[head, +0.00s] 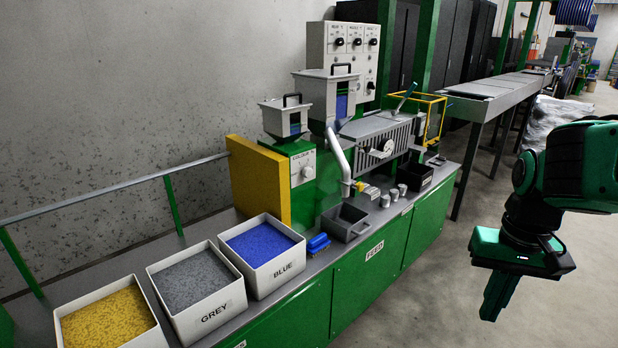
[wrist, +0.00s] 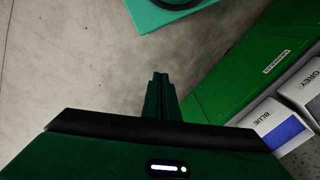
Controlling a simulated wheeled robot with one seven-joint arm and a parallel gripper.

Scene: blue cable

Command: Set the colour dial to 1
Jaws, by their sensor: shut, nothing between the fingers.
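The colour dial (head: 307,171) is a small round knob on a pale plate labelled COLOUR, on the front of the green dosing unit (head: 291,149) under the small hopper. The number it points to is too small to read. My gripper (head: 489,308) hangs pointing down over the floor at the right of the head view, well apart from the dial. Its fingers are shut with nothing in them. They also show in the wrist view (wrist: 160,82), above bare floor. The dial is not in the wrist view.
Bins of yellow (head: 107,318), grey (head: 195,284) and blue (head: 262,248) granules stand on the bench's left part. A yellow panel (head: 258,184) stands left of the dial. The floor before the bench is free.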

